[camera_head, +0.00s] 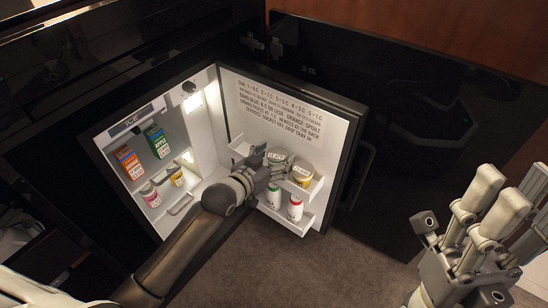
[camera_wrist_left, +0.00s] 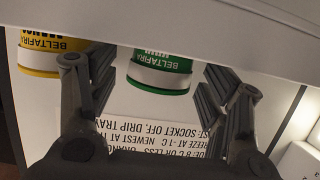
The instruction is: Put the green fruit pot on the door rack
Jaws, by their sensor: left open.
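The green fruit pot (camera_wrist_left: 160,70) stands on the upper door rack (camera_head: 297,190) of the open minibar, left of a yellow pot (camera_head: 302,173). Its pale lid shows in the head view (camera_head: 276,157), partly covered by my gripper. My left gripper (camera_head: 265,160) is at the upper rack beside the green pot. In the left wrist view its fingers are open and apart, with the green pot beyond the gap between them; I see no grip on it. My right gripper (camera_head: 480,215) is raised at the lower right, away from the minibar; its opening is unclear.
The lower door rack (camera_head: 283,221) holds a green-capped bottle (camera_head: 273,196) and a red-capped bottle (camera_head: 295,208). Inside the fridge stand an orange carton (camera_head: 128,162), a green carton (camera_head: 157,141), a pink pot (camera_head: 151,195) and a small yellow pot (camera_head: 177,176). Carpet lies in front.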

